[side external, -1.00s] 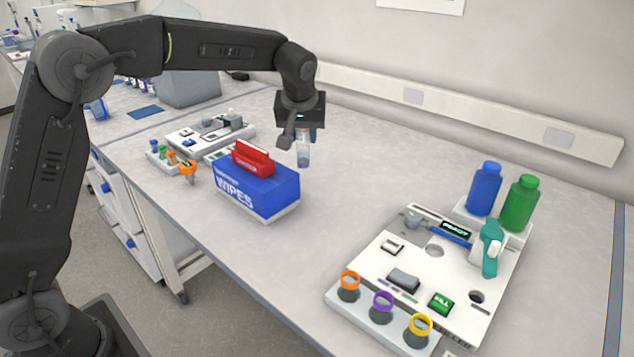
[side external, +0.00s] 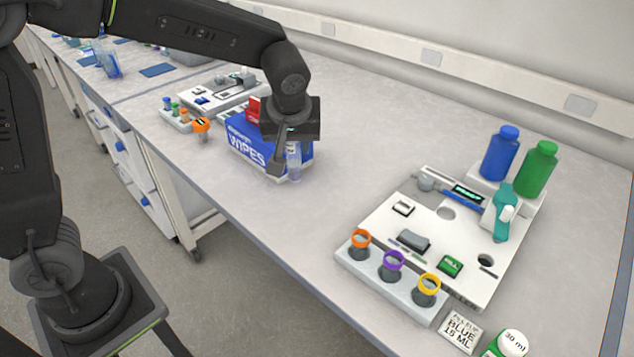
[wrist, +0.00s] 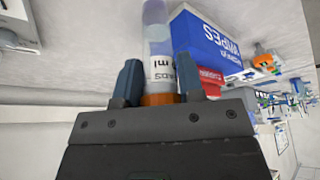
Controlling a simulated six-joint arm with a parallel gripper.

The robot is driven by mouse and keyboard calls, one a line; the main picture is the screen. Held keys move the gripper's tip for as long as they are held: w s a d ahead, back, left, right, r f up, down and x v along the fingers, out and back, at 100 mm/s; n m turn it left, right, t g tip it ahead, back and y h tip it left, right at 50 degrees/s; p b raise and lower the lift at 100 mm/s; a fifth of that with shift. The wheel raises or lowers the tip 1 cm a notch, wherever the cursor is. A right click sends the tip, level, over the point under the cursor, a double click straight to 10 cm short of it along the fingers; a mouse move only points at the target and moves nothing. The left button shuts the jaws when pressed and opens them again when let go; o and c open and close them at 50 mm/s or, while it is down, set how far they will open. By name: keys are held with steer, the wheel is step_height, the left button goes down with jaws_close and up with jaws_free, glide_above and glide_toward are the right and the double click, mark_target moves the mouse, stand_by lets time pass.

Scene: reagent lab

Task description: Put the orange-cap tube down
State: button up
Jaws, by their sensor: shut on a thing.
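My gripper (side external: 287,145) is shut on a clear tube (side external: 294,164), which hangs upright beside the right end of the wipes box in the side view. In the wrist view my gripper (wrist: 158,85) has a blue finger on each side of the tube (wrist: 158,45), just by its orange cap (wrist: 160,99). The tube has a white printed label and bluish contents. The cap is hidden by the gripper in the side view. I cannot tell whether the tube's bottom touches the bench.
The blue wipes box (side external: 250,142) is close to the tube. A white station (side external: 440,225) with orange, purple and yellow rings along its front stands at right, with blue (side external: 501,155) and green (side external: 536,170) bottles behind. Bare bench (side external: 350,150) lies between box and station.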

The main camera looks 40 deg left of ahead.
steer(key=shift+w+d+f, duration=0.2)
steer(key=shift+d+f, duration=0.6)
steer(key=shift+f, duration=0.35)
steer(key=shift+w+d+f, duration=0.25)
steer(key=shift+d+f, duration=0.55)
steer(key=shift+f, duration=0.4)
steer(key=shift+w+d+f, duration=0.2)
steer(key=shift+d+f, duration=0.6)
steer(key=shift+f, duration=0.35)
steer(key=shift+f, duration=0.15)
steer(key=o, duration=0.9)
